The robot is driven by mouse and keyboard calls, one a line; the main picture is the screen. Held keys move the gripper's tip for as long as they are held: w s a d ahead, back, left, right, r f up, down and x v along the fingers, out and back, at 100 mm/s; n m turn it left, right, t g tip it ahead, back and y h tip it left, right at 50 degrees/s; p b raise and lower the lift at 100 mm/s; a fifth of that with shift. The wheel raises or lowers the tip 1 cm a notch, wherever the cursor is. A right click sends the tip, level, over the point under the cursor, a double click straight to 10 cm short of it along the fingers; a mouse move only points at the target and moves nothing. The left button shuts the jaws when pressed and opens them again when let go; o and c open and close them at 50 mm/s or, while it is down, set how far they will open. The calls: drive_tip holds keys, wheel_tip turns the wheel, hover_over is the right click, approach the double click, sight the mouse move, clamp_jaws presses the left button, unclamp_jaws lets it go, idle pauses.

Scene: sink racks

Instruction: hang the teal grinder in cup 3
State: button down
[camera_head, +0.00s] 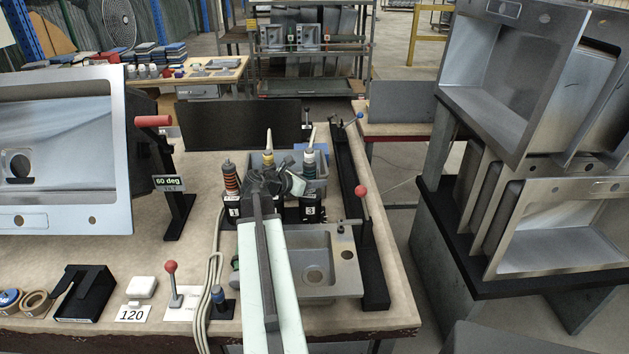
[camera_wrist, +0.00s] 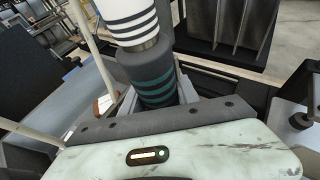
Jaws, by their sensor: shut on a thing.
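The teal grinder shows large in the wrist view (camera_wrist: 152,75): a dark grey body with teal bands and a white, dark-banded section beyond it. In the head view a dark grinder with a white band (camera_head: 309,165), apparently the same one, stands about upright over the block labelled 3 (camera_head: 311,209). My gripper (camera_head: 290,182) is beside it and shut on it; its fingertips are mostly hidden. I cannot tell how far the grinder's lower end sits in cup 3.
An orange-banded grinder (camera_head: 230,180) stands at block 1 (camera_head: 234,212). A yellow-collared tool (camera_head: 268,157) is between them, partly behind my gripper. A grey bin (camera_head: 318,160) is behind. A small sink (camera_head: 325,262) and a red-knobbed lever (camera_head: 361,192) are at the right.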

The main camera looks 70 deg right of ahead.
drive_tip(key=shift+f, duration=0.1)
drive_tip(key=c, duration=0.8)
unclamp_jaws()
drive_tip(key=shift+c, duration=0.2)
drive_tip(key=p+v, duration=0.3)
drive_tip(key=v, duration=0.5)
